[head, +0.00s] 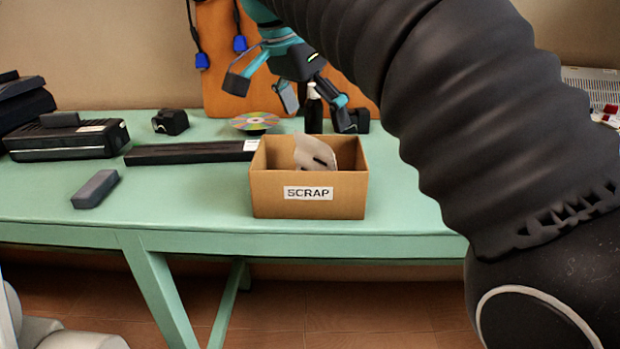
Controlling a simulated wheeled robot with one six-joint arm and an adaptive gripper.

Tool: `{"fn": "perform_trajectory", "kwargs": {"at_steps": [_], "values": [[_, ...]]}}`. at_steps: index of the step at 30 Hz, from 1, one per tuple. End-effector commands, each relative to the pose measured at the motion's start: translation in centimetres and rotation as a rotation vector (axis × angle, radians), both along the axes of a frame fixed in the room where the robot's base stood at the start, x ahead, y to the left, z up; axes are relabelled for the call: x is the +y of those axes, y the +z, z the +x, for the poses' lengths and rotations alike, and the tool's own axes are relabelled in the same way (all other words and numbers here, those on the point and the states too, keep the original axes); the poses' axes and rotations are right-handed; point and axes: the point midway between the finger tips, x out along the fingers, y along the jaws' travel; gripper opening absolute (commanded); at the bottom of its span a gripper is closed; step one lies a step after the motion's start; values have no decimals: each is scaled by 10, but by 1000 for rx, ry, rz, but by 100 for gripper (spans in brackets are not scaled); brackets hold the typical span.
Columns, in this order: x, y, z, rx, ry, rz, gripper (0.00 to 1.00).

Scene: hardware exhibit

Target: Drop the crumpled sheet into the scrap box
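The scrap box (275,205) is an open brown carton with a white SCRAP label, standing near the front edge of the green table. A pale crumpled sheet (310,150) with dark marks is inside the box, its upper part showing above the front wall; its lower part is hidden. My gripper (290,98) is teal and grey and is above and behind the box in the picture. Its fingers are spread apart with nothing seen between them. It appears apart from the sheet.
A long dark bar (190,153), a grey block (97,189) and a black device (66,139) are left of the box. A shiny disc (255,121) and a small black object (171,121) lie behind. The table front left of the box is mostly clear.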

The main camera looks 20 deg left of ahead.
Motion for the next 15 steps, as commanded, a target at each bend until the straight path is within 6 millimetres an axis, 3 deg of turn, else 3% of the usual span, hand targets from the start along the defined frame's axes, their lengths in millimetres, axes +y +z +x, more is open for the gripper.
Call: {"fn": "perform_trajectory", "kwargs": {"at_steps": [8, 15], "values": [[2, 6, -2, 0, 0, 0, 100], [8, 30, -12, -2, 2, 2, 100]]}}
